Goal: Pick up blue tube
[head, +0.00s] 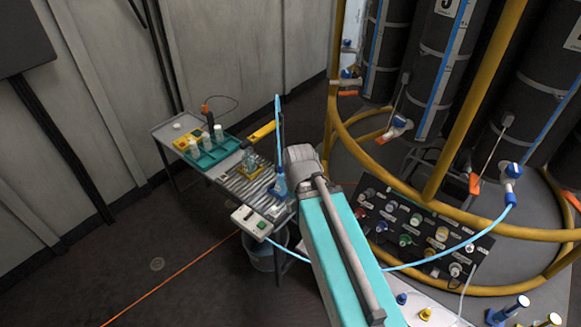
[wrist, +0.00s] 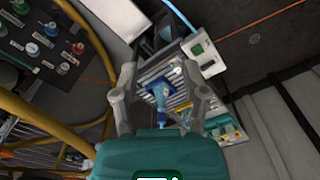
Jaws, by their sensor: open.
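A blue tube (head: 278,140) stands upright at the right edge of a grey slatted cart, with a wider blue lower part (head: 281,184). In the wrist view a blue fitting (wrist: 158,91) with a darker blue end lies between my finger lines, over the slats. My gripper (wrist: 154,74) is open and empty, its two grey fingers spread on either side of the fitting. The gap in depth between fingers and fitting is hard to judge. In the head view my arm covers the fingers.
The cart carries a teal tray (head: 208,158) with bottles, a yellow tool (head: 262,131) and a white box (head: 251,222) with a green switch. A bucket (head: 264,258) stands below. A yellow rail (head: 408,213) and a dark valve panel (head: 425,243) lie to the right.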

